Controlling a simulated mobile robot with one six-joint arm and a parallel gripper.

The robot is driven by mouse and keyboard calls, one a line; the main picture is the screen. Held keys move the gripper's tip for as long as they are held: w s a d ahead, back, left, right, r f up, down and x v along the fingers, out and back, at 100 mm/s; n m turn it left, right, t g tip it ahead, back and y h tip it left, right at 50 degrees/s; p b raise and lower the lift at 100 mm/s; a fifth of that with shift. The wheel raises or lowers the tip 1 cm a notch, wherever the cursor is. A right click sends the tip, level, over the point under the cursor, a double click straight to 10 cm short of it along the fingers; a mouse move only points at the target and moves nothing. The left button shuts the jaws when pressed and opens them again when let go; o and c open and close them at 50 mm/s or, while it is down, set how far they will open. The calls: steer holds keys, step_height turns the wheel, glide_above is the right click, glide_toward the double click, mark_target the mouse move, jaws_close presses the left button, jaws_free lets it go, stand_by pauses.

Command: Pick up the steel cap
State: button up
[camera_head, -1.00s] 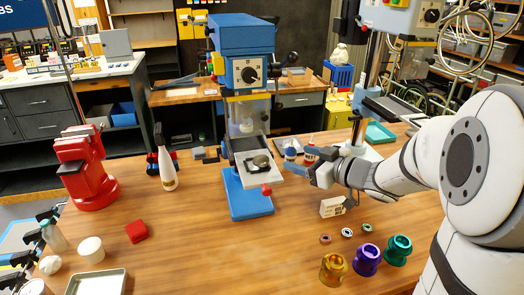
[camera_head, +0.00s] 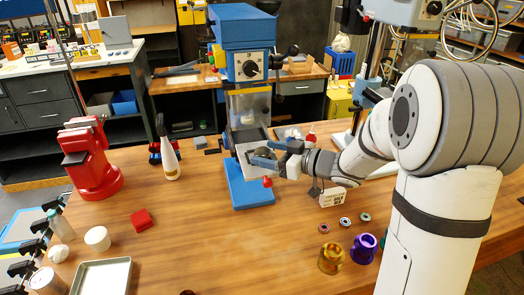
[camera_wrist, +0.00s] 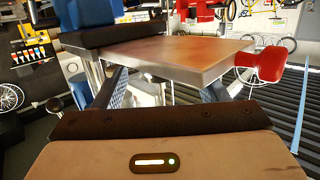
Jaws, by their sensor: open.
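The steel cap is not clearly made out in either current view. A small dark rounded thing (camera_head: 258,151), possibly the cap, shows on the drill press's grey table (camera_head: 240,151), partly hidden by my gripper (camera_head: 262,154). My gripper is open, its two fingers reaching in from the right at the table's front right. In the wrist view my open fingers (camera_wrist: 165,88) show below the metal table plate (camera_wrist: 170,57), with nothing seen held between them.
The blue drill press (camera_head: 242,62) stands over its table, and a red knob (camera_head: 267,182) juts from the front. Gold (camera_head: 331,259) and purple (camera_head: 363,249) fittings stand front right. The front middle bench is clear.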

steer(key=c, duration=1.2)
